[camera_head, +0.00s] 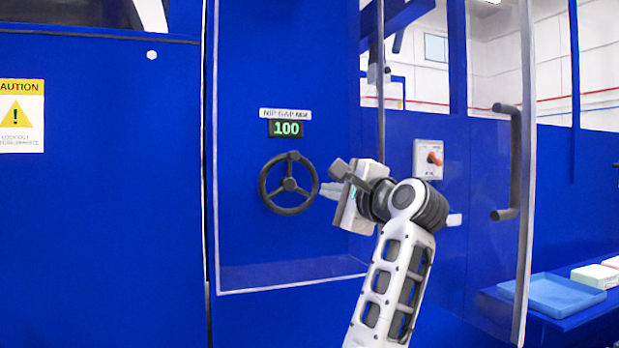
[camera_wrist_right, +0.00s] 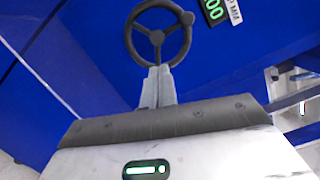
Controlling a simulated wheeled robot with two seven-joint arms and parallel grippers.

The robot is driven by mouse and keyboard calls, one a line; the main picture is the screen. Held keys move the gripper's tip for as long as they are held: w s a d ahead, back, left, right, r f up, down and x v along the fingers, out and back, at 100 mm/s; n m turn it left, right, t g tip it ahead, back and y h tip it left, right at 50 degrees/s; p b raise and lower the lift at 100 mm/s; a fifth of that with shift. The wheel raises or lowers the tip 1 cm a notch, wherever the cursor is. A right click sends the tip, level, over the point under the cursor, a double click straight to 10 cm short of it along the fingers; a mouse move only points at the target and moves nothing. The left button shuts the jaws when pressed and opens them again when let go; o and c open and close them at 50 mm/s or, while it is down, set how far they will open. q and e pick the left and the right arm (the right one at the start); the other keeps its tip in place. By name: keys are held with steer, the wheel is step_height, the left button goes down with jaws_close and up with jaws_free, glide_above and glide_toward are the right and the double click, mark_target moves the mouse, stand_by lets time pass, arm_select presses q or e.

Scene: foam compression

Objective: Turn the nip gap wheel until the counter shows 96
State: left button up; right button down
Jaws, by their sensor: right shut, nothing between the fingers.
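The nip gap wheel (camera_head: 289,184) is a dark three-spoke handwheel with a small knob at the top of its rim, on the blue panel. It also shows in the right wrist view (camera_wrist_right: 157,36), with the knob at its upper right. The counter (camera_head: 286,129) above it reads 100 in green; part of it shows in the wrist view (camera_wrist_right: 214,10). My right gripper (camera_head: 325,190) is shut and empty, its fingertips at the right side of the wheel's rim. In the wrist view the fingertips (camera_wrist_right: 158,70) overlap the rim's lower edge; I cannot tell whether they touch. My left gripper is not in view.
A clear door with a dark handle (camera_head: 508,162) stands open to the right. A blue tray (camera_head: 552,294) lies on a shelf at lower right. A caution sign (camera_head: 22,116) is at left.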

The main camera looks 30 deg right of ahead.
step_height(320, 180, up, 4)
steer(key=m+t, duration=0.1)
steer(key=p, duration=0.2)
glide_toward(291, 184)
steer(key=w+d+r, duration=0.1)
steer(key=w+r, duration=0.4)
steer(key=shift+d+r+m, duration=0.3)
steer(key=shift+d, duration=0.1)
